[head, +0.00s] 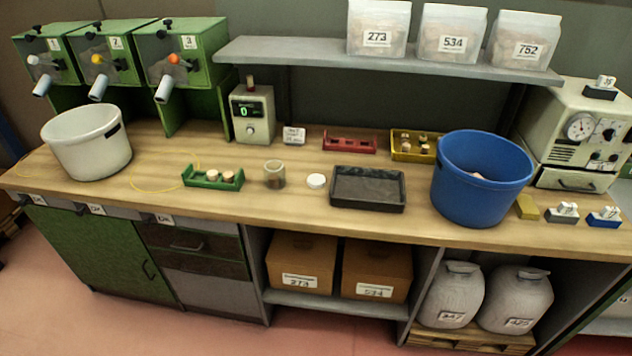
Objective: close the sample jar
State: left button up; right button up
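The sample jar (275,175) stands upright on the wooden bench, left of centre. It looks like clear glass with brownish contents low inside, and its top looks open. A round white lid (316,181) lies flat on the bench just right of the jar, apart from it. Neither of my grippers is in view.
A dark tray (368,188) lies right of the lid. A blue bucket (481,178) and a white pot (87,142) stand farther out. The bench's front edge is clear before the jar.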

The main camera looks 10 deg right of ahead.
aim_at(274, 170)
jog(key=i+j, duration=0.1)
jog(key=j, duration=0.35)
jog(key=i+j, duration=0.15)
jog(key=j, duration=0.3)
jog(key=i+j+z, duration=0.1)
jog(key=j, duration=0.35)
jog(key=i+j, duration=0.1)
jog(key=j, duration=0.35)
